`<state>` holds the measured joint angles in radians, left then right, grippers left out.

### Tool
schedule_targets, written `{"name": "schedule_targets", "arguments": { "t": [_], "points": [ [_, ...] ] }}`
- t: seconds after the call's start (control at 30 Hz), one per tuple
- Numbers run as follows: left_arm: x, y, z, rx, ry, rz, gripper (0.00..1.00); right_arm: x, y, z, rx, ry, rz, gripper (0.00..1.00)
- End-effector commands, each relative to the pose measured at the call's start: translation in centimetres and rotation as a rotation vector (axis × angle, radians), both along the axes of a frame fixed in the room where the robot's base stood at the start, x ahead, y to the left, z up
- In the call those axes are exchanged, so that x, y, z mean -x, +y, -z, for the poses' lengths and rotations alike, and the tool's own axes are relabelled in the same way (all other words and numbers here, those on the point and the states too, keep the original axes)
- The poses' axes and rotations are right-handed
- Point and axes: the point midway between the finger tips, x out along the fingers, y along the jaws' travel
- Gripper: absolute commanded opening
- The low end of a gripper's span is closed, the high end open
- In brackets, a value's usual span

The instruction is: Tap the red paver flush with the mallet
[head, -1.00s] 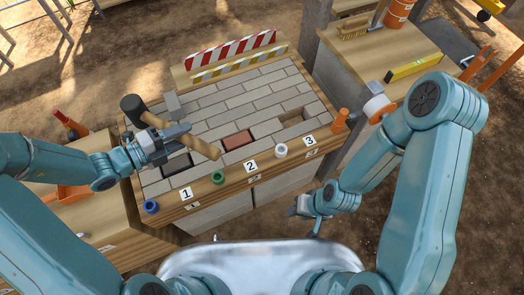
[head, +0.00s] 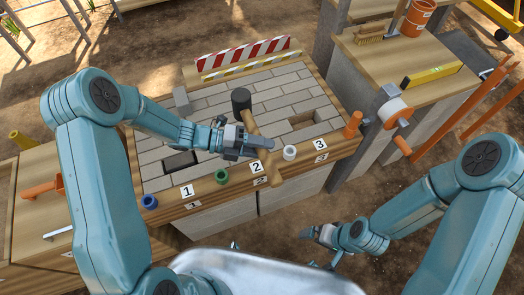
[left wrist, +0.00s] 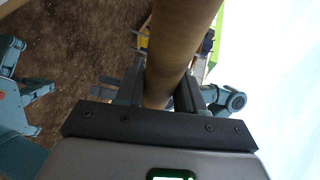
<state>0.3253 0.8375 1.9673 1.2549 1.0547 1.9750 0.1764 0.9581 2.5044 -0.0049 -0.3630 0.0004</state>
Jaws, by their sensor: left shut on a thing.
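The mallet shows a dark head (head: 241,99) and a wooden handle (head: 270,172) in the head view. My left gripper (head: 248,143) is shut on the handle and holds it over the middle of the paved bench, with the head towards the back. In the left wrist view the handle (left wrist: 180,45) passes between the jaws (left wrist: 165,95). The red paver cannot be seen now; my left gripper and the mallet cover its part of the bench. I cannot tell whether the mallet touches the paving. My right gripper (head: 322,235) hangs in front of the bench, clear of it; its jaws are unclear.
The grey paving (head: 210,102) has a dark gap (head: 180,161) at left and a recess (head: 303,122) at right. Cards 1, 2 and 3 and coloured rings line the front beam. A striped barrier (head: 243,56) stands at the back. A side table (head: 408,50) is at right.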

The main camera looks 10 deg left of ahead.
Motion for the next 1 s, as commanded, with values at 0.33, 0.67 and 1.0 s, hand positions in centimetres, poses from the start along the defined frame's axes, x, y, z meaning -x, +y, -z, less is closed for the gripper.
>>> {"name": "schedule_targets", "arguments": {
  "t": [0.33, 0.67, 1.0],
  "points": [
    [0.0, 0.1, -0.3, 0.0, -0.005, -0.003, 0.0, 0.0, 0.0, -0.5, 0.0, -0.001, -0.001, 1.0],
    [0.1, 0.1, 3.7, -0.001, -0.004, -0.004, 0.0, 0.0, 0.0, 1.8, 0.0, 0.0, 0.0, 1.0],
    [0.0, 0.0, 7.8, -0.002, -0.005, -0.003, 0.0, 0.0, 0.0, 4.4, 0.0, 0.0, 0.0, 1.0]
  ]
}}
